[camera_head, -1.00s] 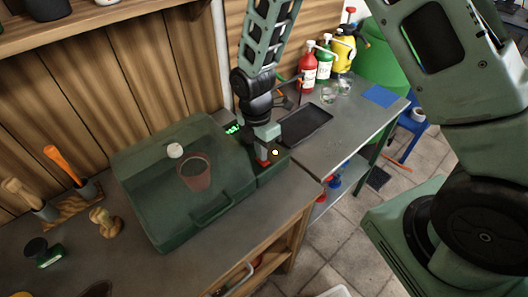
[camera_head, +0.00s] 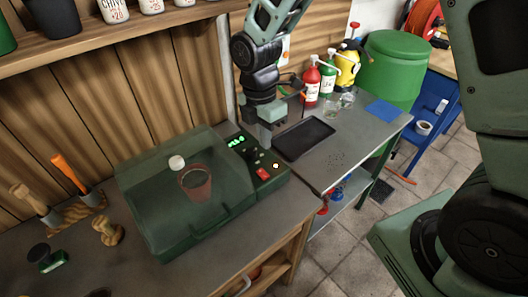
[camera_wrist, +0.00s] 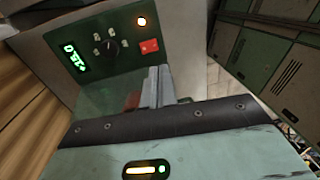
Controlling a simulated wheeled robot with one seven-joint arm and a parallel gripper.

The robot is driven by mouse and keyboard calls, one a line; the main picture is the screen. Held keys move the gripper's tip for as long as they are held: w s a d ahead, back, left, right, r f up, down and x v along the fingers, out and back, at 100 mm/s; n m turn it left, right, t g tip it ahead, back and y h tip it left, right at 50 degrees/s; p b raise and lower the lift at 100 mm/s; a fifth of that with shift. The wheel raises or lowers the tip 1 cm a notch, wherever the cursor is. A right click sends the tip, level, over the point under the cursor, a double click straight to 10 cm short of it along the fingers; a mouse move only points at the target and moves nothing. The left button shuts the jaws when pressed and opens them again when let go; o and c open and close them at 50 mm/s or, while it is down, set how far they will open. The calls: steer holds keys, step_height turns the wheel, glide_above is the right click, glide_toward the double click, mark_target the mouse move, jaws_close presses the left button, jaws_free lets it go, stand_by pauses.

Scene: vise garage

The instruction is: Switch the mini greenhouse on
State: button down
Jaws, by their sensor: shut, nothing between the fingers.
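The mini greenhouse (camera_head: 150,225) is a dark green box with a clear, closed lid; a brown pot (camera_head: 196,183) shows inside. Its control panel on the right has a lit green display (camera_head: 236,141), a knob with marks around it (camera_wrist: 105,46) and a red rocker switch (camera_head: 263,174). The switch shows uncovered in the wrist view (camera_wrist: 149,46). A small round lamp (camera_head: 275,166) looks bright; it glows pale orange in the wrist view (camera_wrist: 141,21). My gripper (camera_head: 267,143) is shut and empty, above the panel's back part, apart from the switch.
A dark tray (camera_head: 304,138) lies on the metal table right of the panel. Spray bottles (camera_head: 312,82) stand behind it. A shelf (camera_head: 130,35) runs above.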

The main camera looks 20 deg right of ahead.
steer(key=shift+s+r, duration=0.2)
steer(key=shift+r, duration=1.35)
steer(key=s+a+r+m, duration=0.2)
steer(key=s+m, duration=0.5)
steer(key=s, duration=0.3)
steer(key=s+a+r+m+t+y+b, duration=0.1)
steer(key=s+a+r+m, duration=0.1)
steer(key=s+m, duration=0.4)
steer(key=s+r, duration=0.1)
steer(key=s, duration=0.4)
steer(key=shift+r+m, duration=0.2)
steer(key=shift+m, duration=0.2)
